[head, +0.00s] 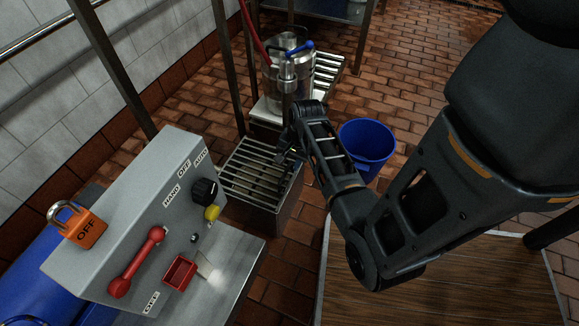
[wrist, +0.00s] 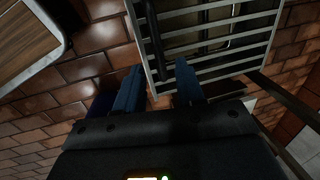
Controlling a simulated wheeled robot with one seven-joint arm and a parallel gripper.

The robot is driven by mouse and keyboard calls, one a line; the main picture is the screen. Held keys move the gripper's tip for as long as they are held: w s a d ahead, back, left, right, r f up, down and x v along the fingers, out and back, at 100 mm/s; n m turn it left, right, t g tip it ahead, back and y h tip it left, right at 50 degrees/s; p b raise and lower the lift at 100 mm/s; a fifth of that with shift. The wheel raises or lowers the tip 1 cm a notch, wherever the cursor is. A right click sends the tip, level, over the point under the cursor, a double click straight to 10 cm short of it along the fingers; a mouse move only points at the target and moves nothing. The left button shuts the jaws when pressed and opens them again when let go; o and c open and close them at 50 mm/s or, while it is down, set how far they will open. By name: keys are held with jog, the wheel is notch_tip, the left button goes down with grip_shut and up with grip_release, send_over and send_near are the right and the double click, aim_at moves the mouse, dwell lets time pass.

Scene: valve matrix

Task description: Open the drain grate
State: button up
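The drain grate (head: 252,172) is a set of pale metal bars in a frame. It lies across the top of a dark box-shaped drain body (head: 275,222), in the middle of the head view. In the wrist view the grate (wrist: 235,50) fills the upper right, with dark space under its bars. My gripper (head: 285,153) is at the grate's right side, close above it. In the wrist view my gripper (wrist: 158,66) has its two blue fingers apart, with nothing clearly held between them. The grate's side rail runs down toward the gap; whether a finger touches it cannot be told.
A grey control box (head: 150,220) with a red lever, black knob and orange padlock stands at front left. A blue bucket (head: 367,147) stands right of the grate. A steel vessel (head: 288,75) stands behind it. A wooden tabletop (head: 440,285) lies at front right.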

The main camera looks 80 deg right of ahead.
jog(key=shift+w+f, duration=0.2)
jog(key=shift+f, duration=0.7)
jog(key=shift+c, duration=0.2)
grip_shut()
